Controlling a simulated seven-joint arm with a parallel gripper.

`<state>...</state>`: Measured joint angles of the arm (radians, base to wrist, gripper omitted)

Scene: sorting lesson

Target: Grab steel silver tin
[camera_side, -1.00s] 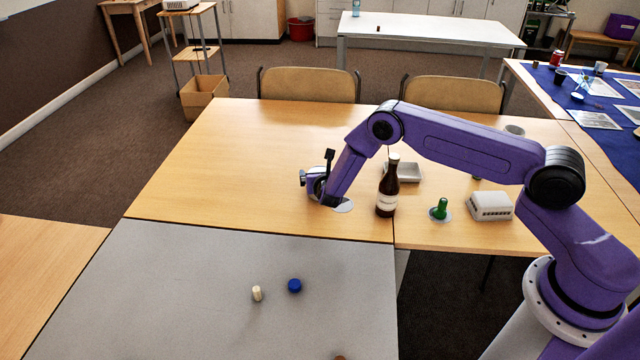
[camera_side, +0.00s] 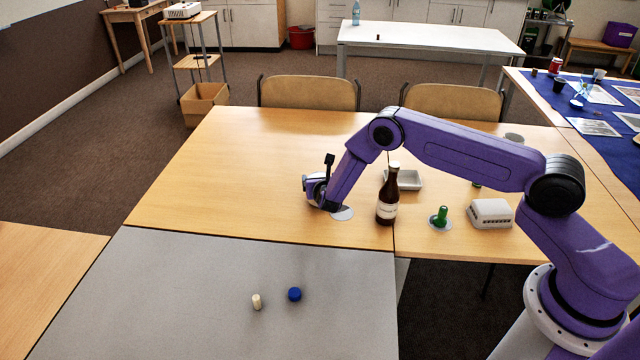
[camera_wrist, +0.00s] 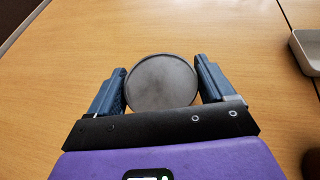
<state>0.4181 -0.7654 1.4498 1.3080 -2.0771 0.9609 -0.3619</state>
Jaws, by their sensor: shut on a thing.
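A round grey metal tin (camera_wrist: 162,84), seen from above, sits between the two blue fingers of my gripper (camera_wrist: 160,72) in the wrist view. The fingers are shut on its left and right sides, and its lower edge is partly covered by the black gripper body. In the side view my gripper (camera_side: 318,200) is low over the wooden table, left of the brown bottle. There the tin is hidden or not clearly seen, and I cannot tell whether it touches the table.
A brown bottle (camera_side: 387,206) stands close to my forearm. A tray (camera_side: 408,181), a green object (camera_side: 440,215) and a white box (camera_side: 490,213) are further right. The wooden table (camera_side: 215,180) is clear on the left.

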